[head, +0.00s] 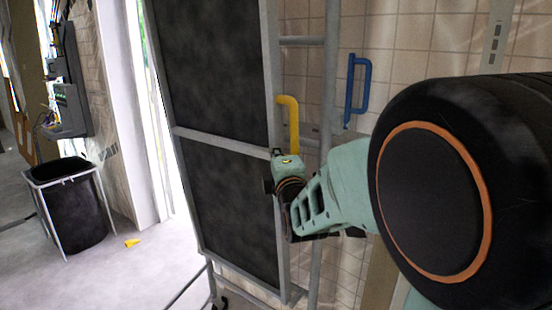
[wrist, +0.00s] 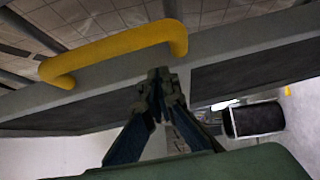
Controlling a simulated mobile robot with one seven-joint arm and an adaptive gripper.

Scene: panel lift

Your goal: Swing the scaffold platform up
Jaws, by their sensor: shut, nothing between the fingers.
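The scaffold platform (head: 222,95) is a dark panel in a grey metal frame, and it stands nearly upright in the head view. A yellow handle (head: 291,120) is fixed on its right edge rail. In the wrist view the yellow handle (wrist: 115,52) lies above and left of my fingertips. My gripper (head: 270,186) is at the platform's right edge, just below the yellow handle. In the wrist view my gripper (wrist: 158,82) is shut and empty, its tips against or very close to the grey rail; contact cannot be told. The handle is outside the fingers.
A blue handle (head: 358,88) is on the right, by the scaffold's upright post (head: 328,100) and the tiled wall (head: 420,40). A black bin (head: 72,205) stands on the floor at left, with a small yellow piece (head: 132,243) near it. Open floor lies left of the platform.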

